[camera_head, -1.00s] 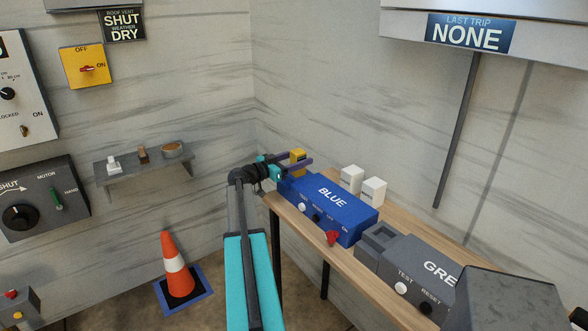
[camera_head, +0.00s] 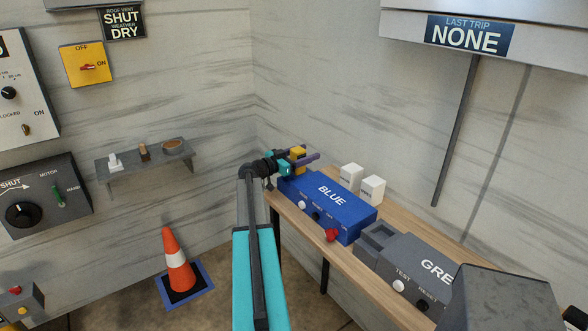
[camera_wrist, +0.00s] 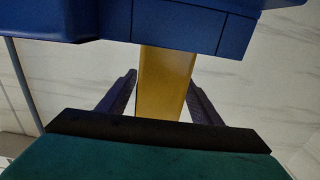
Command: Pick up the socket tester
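A yellow block, which I take to be the socket tester (camera_head: 298,153), stands at the far left end of the blue box marked BLUE (camera_head: 333,203). In the wrist view the yellow block (camera_wrist: 166,80) runs up against the underside of a blue body. My gripper (camera_head: 309,156) is around it, with one dark finger on each side. In the wrist view my gripper (camera_wrist: 163,83) looks open, with a narrow gap beside the left finger; contact on the right is hard to tell. Part of the block is hidden by the gripper in the head view.
Two white blocks (camera_head: 352,177) stand behind the blue box on the wooden bench (camera_head: 352,266). A grey box (camera_head: 420,268) sits to the right. A wall shelf (camera_head: 140,165) with small items and an orange cone (camera_head: 176,262) are at left.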

